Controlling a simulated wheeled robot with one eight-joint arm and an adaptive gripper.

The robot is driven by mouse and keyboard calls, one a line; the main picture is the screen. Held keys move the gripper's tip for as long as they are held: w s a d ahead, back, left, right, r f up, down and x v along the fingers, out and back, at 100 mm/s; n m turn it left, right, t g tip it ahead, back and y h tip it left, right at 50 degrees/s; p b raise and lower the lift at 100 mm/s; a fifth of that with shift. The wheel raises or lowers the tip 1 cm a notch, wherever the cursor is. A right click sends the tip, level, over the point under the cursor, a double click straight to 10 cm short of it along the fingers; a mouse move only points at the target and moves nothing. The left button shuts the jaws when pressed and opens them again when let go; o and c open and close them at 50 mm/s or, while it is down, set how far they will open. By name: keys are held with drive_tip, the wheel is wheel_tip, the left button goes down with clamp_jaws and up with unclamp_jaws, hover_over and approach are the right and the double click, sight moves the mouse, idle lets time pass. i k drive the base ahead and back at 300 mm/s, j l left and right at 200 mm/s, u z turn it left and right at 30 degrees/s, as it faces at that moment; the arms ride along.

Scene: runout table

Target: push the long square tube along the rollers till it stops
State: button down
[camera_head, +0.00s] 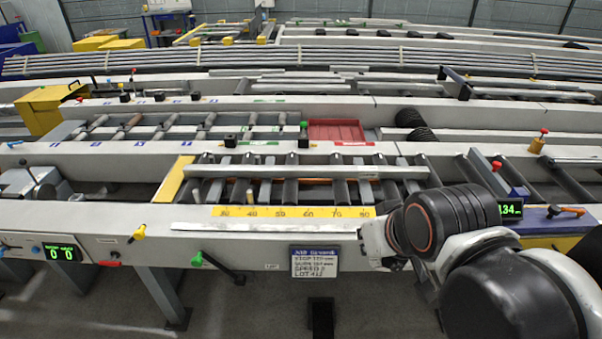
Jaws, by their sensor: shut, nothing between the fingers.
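The long square tube (305,172) is a pale grey bar lying left to right across the dark rollers (330,190) of the nearest table. Its left end is close to a yellow upright plate (173,180) at the left end of the roller bed; I cannot tell whether they touch. Its right end lies bare on the rollers, short of the bed's right side. My arm comes in from the lower right, over the front rail, in front of and below the tube's right end. I cannot make out the fingers of my gripper; they seem hidden behind my arm.
A yellow number scale (295,212) runs along the front rail (100,215). A sign (315,262) hangs below it. Yellow (138,233) and green (197,259) handles stick out of the rail. A green-lit display (510,209) stands at right. Parallel roller lines fill the back.

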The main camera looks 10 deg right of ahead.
sight(189, 171)
drive_tip(key=i+j, duration=0.2)
drive_tip(key=j, duration=0.2)
drive_tip(key=i+j+z, duration=0.1)
drive_tip(key=i+j, duration=0.15)
drive_tip(key=j, duration=0.15)
drive_tip(key=i+j, duration=0.2)
drive_tip(key=j, duration=0.2)
drive_tip(key=i+j+z, duration=0.1)
drive_tip(key=j, duration=0.3)
drive_tip(key=i+j, duration=0.3)
drive_tip(key=i+j+z, duration=0.1)
drive_tip(key=j, duration=0.45)
drive_tip(key=i+j, duration=0.25)
drive_tip(key=j, duration=0.2)
drive_tip(key=i+j+z, duration=0.1)
drive_tip(key=j, duration=0.3)
drive_tip(key=i, duration=0.1)
